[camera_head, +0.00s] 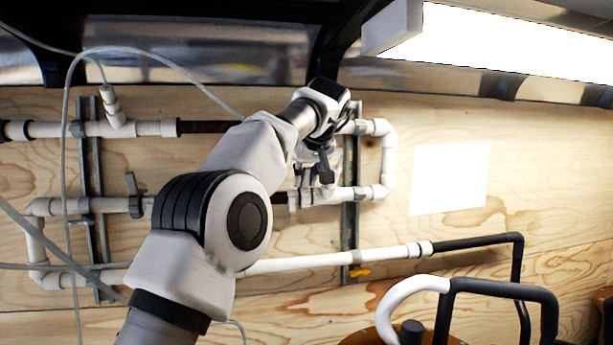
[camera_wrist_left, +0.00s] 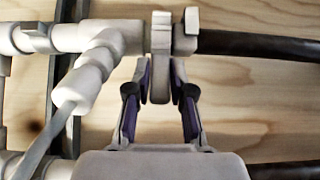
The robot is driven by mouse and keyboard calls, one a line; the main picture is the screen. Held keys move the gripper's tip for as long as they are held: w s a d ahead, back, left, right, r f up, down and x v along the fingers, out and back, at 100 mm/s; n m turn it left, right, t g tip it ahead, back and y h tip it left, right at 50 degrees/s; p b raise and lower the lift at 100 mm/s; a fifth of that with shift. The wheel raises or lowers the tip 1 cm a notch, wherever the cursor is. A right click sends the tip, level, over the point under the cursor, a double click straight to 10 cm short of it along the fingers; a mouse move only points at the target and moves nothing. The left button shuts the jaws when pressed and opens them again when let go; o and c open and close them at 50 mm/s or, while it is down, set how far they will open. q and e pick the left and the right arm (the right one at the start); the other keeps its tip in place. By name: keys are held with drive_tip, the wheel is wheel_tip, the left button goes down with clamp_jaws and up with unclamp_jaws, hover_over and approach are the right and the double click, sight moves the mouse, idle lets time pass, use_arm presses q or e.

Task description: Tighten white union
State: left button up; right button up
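The white union (camera_wrist_left: 160,45) is a pale ring-shaped fitting where a black hose (camera_wrist_left: 255,45) meets white pipework in the left wrist view. In the head view a pale collar at the black pipe's end, likely this union (camera_head: 293,200), shows just below my left gripper (camera_head: 318,172). In the wrist view the left gripper's (camera_wrist_left: 160,88) two fingers stand one on each side of the union's lower part, their tips very close to it. Whether they press on it is unclear. My right gripper is in neither view.
A white angled fitting (camera_wrist_left: 92,65) with a thin tube sits left of the union. White pipes, such as the elbow (camera_head: 385,155), and metal rails (camera_head: 350,225) are fixed to the plywood wall. A black-and-white curved hose (camera_head: 490,287) stands at the lower right. A white sheet (camera_head: 450,177) hangs on the wall.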

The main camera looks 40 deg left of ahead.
sight(308, 168)
use_arm(q)
drive_tip(key=shift+o, duration=0.7)
drive_tip(key=shift+w+a+f, duration=0.1)
drive_tip(key=v, duration=0.7)
drive_tip(key=shift+d+r, duration=0.25)
drive_tip(key=shift+d, duration=0.1)
drive_tip(key=shift+a, duration=0.1)
drive_tip(key=shift+a+f, duration=0.1)
